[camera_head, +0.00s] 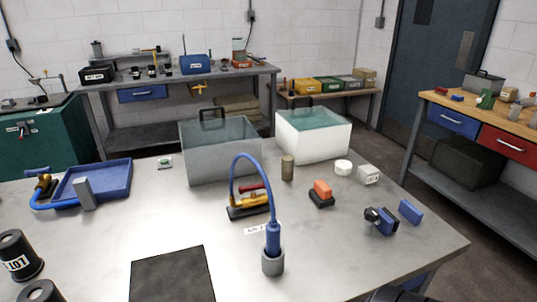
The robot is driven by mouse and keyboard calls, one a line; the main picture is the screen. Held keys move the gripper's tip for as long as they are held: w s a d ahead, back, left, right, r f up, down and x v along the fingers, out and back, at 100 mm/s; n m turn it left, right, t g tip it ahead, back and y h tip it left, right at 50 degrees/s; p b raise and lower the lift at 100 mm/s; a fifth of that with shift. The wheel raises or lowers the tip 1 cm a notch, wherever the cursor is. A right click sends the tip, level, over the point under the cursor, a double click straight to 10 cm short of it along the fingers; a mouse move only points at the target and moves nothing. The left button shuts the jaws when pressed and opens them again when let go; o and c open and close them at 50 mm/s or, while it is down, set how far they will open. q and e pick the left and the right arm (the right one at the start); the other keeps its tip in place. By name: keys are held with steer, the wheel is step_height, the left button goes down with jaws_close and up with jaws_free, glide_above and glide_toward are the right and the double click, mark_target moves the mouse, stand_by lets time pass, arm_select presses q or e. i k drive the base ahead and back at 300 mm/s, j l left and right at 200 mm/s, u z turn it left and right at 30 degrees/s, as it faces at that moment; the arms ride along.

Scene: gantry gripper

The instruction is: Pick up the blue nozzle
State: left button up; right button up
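The blue nozzle (273,238) stands upright in a grey cylindrical holder (272,264) near the front middle of the table. A blue hose (238,165) rises from its top and arches over to the left. The nozzle's lower end is hidden inside the holder. Neither gripper's fingers show in the head view.
A yellow-and-black tool with a red part (250,204) lies just behind the nozzle. A dark mat (172,277) lies to its left. Two clear-walled tanks (218,155) (312,137) stand behind. A blue-and-black fitting (381,221) lies right. Black labelled cylinders (18,256) stand front left.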

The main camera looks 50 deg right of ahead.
mark_target(273, 230)
steer(key=z, duration=1.45)
